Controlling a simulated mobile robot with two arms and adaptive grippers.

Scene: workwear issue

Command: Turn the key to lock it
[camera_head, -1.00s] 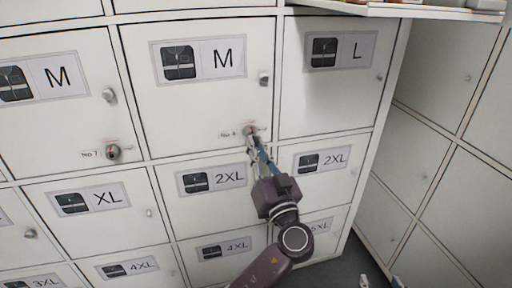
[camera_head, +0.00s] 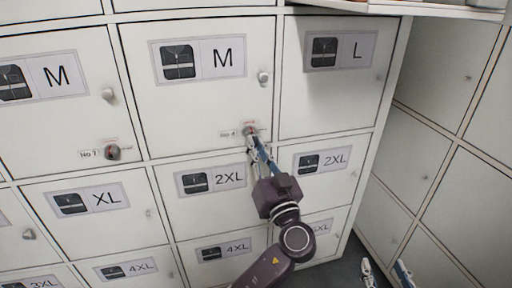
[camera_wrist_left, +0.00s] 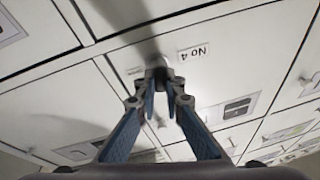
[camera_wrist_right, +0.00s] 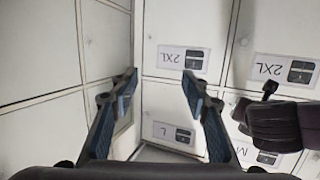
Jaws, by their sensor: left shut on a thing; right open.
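The lock (camera_head: 250,130) is a small round fitting with a red mark at the lower right of the middle M locker door (camera_head: 200,112). My left gripper (camera_head: 253,146) is at this lock with its fingertips shut on the key. The key is mostly hidden between the fingertips, and I cannot tell its angle. In the left wrist view the fingertips (camera_wrist_left: 160,80) meet close to the door, beside the "No 4" label (camera_wrist_left: 193,52). My right gripper (camera_head: 384,274) is open and empty low at the right, and its spread fingers show in the right wrist view (camera_wrist_right: 160,84).
Another lock (camera_head: 113,152) with a "No 7" label is on the left M door. A round knob (camera_head: 263,78) sits above the middle lock. More white lockers (camera_head: 457,75) stand at the right. A shelf edge (camera_head: 400,9) juts out at the top right.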

